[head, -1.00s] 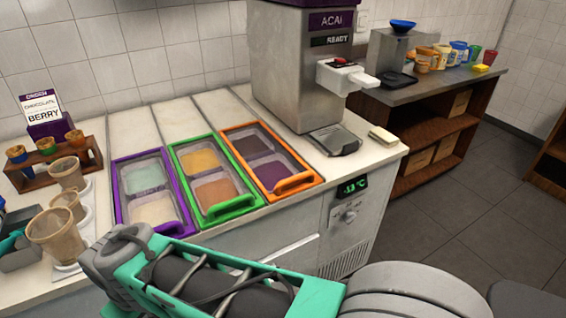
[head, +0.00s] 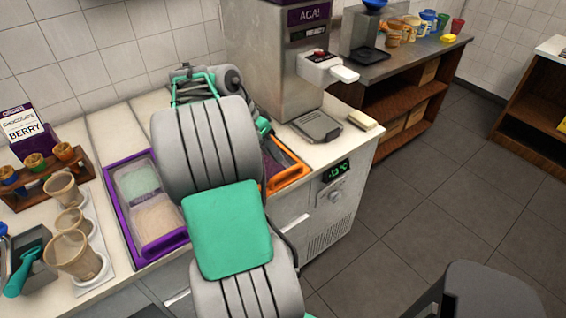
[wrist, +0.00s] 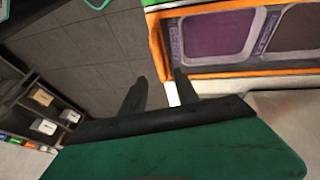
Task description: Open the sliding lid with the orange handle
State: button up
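The orange-framed lid (head: 284,152) is partly hidden behind my arm in the head view. Its orange handle (head: 288,179) shows at the front end. In the wrist view the orange frame (wrist: 235,76) surrounds clear panes over purple contents, and the lid looks closed. The orange handle (wrist: 155,42) runs along its left end there, in line with the gap between my fingertips. My gripper (wrist: 160,75) is open, its two dark fingers apart. I cannot tell whether the handle is between them. In the head view the fingers are hidden by my arm.
A purple-framed lid (head: 122,205) lies to the left; the green-framed one is hidden behind my arm. The acai machine (head: 275,70) stands behind, with a drip tray (head: 317,126) in front. Cups (head: 75,254) stand at the left.

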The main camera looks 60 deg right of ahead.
aim_at(286, 171)
jog(key=x, duration=0.7)
jog(key=shift+s+d+f+b, duration=0.1)
jog(key=shift+s+f+b, duration=0.05)
jog(key=shift+f+b, duration=0.15)
grip_shut()
dwell(1.0)
